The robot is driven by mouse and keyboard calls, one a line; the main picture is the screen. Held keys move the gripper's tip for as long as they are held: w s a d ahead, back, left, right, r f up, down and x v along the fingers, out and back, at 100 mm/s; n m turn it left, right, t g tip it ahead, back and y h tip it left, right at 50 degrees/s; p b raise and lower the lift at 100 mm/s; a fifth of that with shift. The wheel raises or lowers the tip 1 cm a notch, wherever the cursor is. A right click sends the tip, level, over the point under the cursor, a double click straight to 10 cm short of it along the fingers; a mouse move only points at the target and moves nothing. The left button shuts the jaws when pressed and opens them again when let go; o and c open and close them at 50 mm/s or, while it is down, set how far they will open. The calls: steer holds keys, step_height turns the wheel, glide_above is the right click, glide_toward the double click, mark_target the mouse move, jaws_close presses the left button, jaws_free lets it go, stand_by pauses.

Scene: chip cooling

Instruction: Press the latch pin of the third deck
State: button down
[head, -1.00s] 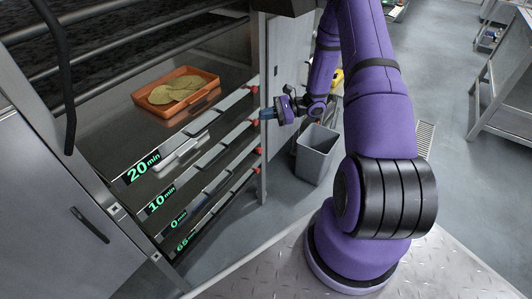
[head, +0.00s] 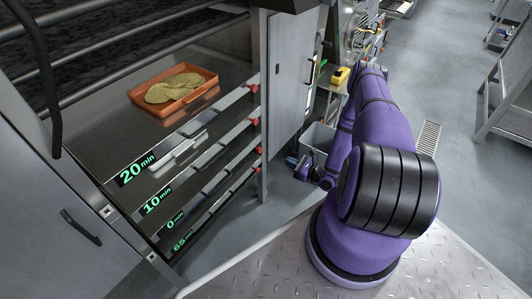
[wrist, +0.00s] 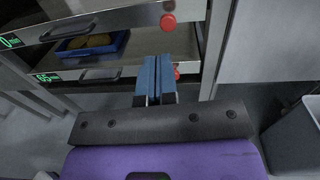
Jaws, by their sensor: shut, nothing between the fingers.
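The rack has several decks, labelled from the top 20, 10, 0 and 65 min, each with a red latch pin at its right end. The third deck carries the 0 min label (head: 175,220); it also shows in the wrist view (wrist: 10,42). Its red pin (wrist: 167,22) is at the top of the wrist view. The lowest deck's pin (wrist: 177,73) is partly hidden behind my fingers. My gripper (wrist: 158,62) is shut and empty, its blue fingertips pictured below the third pin. In the head view my gripper (head: 292,161) is right of the rack post, apart from it.
An orange tray (head: 143,97) with flat chips sits on the top deck. A blue tray (wrist: 62,52) shows between the two lower rails. A grey bin (head: 318,136) stands behind my wrist. The rack post (head: 263,180) borders the pins on the right.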

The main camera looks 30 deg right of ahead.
mark_target(261, 151)
steer(key=shift+s+d+f+m+h, duration=0.1)
steer(key=shift+s+f+m+h, duration=0.2)
steer(key=shift+f, duration=0.35)
steer(key=shift+s+d+f+m+h, duration=0.1)
steer(key=shift+s+f+m+h, duration=0.2)
steer(key=shift+f, duration=0.3)
steer(key=shift+w+a, duration=0.1)
steer(key=x, duration=1.4)
steer(key=shift+r, duration=0.15)
steer(key=shift+x, duration=1.15)
steer(key=shift+r, duration=0.15)
